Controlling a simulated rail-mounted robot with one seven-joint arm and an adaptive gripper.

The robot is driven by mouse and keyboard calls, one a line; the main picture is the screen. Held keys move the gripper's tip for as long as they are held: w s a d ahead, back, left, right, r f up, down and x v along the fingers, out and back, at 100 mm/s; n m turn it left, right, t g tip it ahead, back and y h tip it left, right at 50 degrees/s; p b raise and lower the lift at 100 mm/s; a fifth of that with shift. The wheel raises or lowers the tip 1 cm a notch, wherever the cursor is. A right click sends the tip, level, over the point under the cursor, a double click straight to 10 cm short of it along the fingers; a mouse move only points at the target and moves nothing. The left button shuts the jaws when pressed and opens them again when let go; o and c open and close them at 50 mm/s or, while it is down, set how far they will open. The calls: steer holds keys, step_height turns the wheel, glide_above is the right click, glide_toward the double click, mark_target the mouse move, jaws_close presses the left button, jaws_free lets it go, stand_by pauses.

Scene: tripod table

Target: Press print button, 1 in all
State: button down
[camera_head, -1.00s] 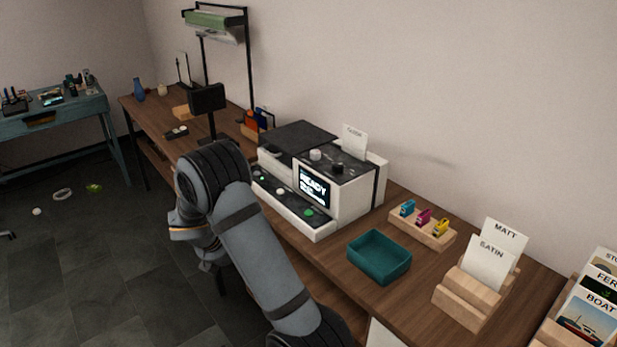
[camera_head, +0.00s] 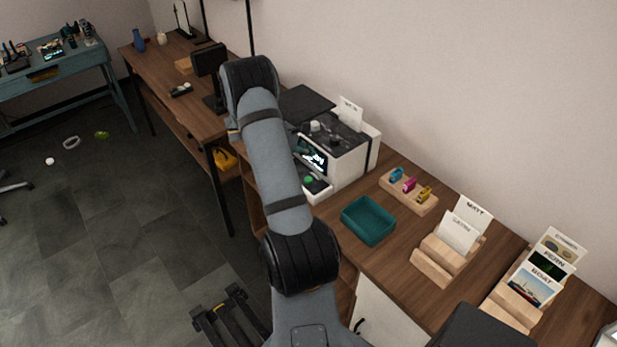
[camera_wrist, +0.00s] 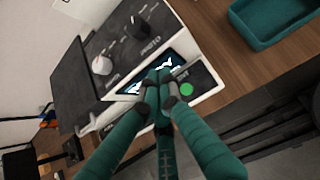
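The printer (camera_head: 350,168) is a white and dark machine on the wooden bench, partly hidden behind my arm in the head view. Its lit screen (camera_head: 314,156) faces the front. A round green button (camera_head: 309,180) sits on the low front panel; it also shows in the wrist view (camera_wrist: 187,89), on a dark panel beside the screen. My gripper (camera_wrist: 161,86) has teal fingers with dark tips drawn together, holding nothing. In the wrist view the tips overlap the screen's lower edge, just left of the green button. Whether they touch anything cannot be told. My arm mostly hides the gripper in the head view.
A white knob (camera_wrist: 102,65) stands on the printer top. A teal tray (camera_head: 368,222) lies right of the printer, with a wooden holder (camera_head: 408,203) of small coloured items behind it. Card stands (camera_head: 447,258) are further right. A dark monitor (camera_head: 209,62) stands beyond my arm.

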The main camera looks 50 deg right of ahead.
mark_target(309, 180)
steer(key=shift+f, duration=0.1)
step_height(309, 180, down, 9)
steer(key=b, duration=0.7)
stand_by(1.2)
steer(key=shift+f+b, duration=0.25)
steer(key=shift+b, duration=0.3)
